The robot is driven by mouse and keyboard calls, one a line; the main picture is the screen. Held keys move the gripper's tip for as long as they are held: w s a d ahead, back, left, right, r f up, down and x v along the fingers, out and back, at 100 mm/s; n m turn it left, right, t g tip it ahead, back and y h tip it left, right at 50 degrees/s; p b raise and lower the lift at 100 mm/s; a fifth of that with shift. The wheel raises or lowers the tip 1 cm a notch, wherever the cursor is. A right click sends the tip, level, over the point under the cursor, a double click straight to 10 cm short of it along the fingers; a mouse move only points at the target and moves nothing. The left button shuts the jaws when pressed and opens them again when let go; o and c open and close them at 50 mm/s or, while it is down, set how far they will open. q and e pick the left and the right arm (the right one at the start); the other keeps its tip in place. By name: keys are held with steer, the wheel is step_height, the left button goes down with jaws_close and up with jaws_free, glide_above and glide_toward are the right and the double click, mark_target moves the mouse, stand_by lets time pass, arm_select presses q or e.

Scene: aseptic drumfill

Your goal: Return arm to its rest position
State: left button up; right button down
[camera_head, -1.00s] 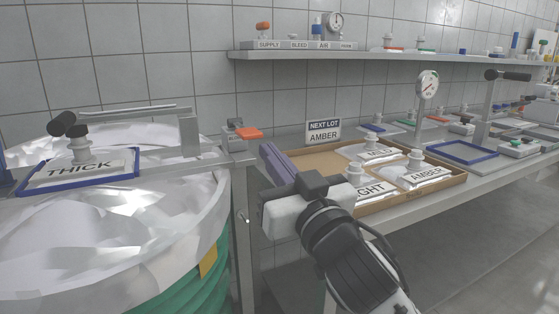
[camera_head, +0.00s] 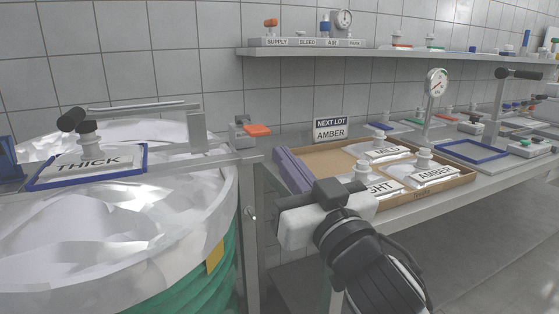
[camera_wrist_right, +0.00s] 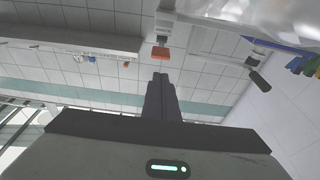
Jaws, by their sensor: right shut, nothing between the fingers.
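My right gripper (camera_head: 281,154) is in front of the left end of the cardboard tray in the head view, with its dark fingers pointing away from me. The fingers are together and hold nothing. They also show shut in the right wrist view (camera_wrist_right: 160,78), with only wall, shelf and bench parts beyond them. My right forearm comes in from the bottom right. My left gripper is in neither view now.
The cardboard tray (camera_head: 452,186) holds several labelled pouches, one reading AMBER (camera_head: 436,175). A NEXT LOT AMBER sign (camera_head: 331,129) stands behind it. At left, a lined green drum (camera_head: 190,285) has a THICK pouch (camera_head: 88,162) above it. A shelf (camera_head: 400,53) runs along the wall.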

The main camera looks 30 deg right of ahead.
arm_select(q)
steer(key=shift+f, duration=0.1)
